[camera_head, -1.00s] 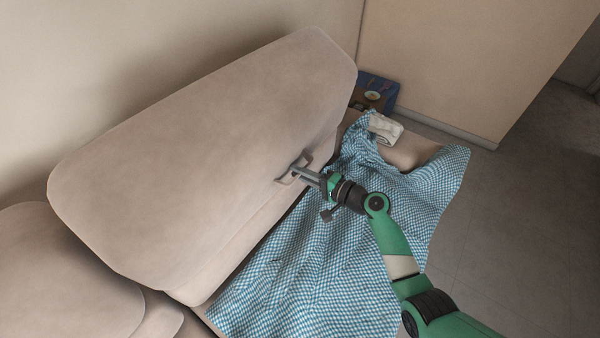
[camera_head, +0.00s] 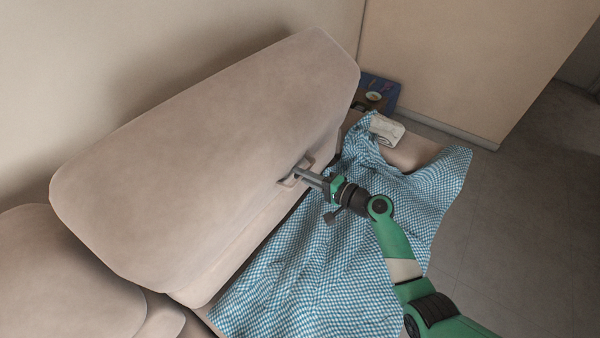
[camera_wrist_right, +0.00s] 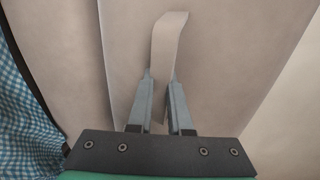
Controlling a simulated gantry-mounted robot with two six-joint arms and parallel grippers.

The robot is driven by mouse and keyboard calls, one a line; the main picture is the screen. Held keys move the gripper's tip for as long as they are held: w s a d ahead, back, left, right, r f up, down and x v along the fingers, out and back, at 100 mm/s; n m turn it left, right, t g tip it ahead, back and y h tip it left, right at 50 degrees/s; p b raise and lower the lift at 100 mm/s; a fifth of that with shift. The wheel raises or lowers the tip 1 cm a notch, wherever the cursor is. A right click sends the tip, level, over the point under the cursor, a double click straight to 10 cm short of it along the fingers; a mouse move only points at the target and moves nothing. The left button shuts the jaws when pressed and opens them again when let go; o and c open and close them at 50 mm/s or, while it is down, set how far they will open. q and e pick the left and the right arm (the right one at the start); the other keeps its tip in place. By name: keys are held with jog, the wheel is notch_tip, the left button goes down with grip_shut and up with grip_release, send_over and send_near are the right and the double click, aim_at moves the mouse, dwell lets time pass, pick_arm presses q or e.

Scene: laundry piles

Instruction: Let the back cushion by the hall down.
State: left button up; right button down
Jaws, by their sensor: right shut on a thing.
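The back cushion (camera_head: 190,150) is a large beige padded block, tilted, with its top edge toward the wall at the upper right. A beige pull strap (camera_head: 290,178) sticks out from its front face near the right end. My right gripper (camera_head: 299,173) is shut on this strap. In the right wrist view the strap (camera_wrist_right: 166,50) rises between the two grey fingers (camera_wrist_right: 160,100), with the beige cushion face (camera_wrist_right: 220,60) behind. My left gripper is not in view.
A blue-and-white checked cloth (camera_head: 320,260) covers the seat below the cushion. A folded pale cloth (camera_head: 386,129) lies on the armrest end. A blue box (camera_head: 380,88) stands behind it. Another beige cushion (camera_head: 60,275) is at lower left. Open floor (camera_head: 520,220) lies right.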

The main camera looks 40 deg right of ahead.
jog(key=shift+s+d+f, duration=0.1)
jog(key=shift+s+f, duration=0.2)
jog(key=shift+f, duration=0.1)
jog(key=shift+s+d+f, duration=0.15)
jog(key=shift+s+f, duration=0.35)
jog(key=shift+s, duration=0.1)
jog(key=shift+f, duration=0.1)
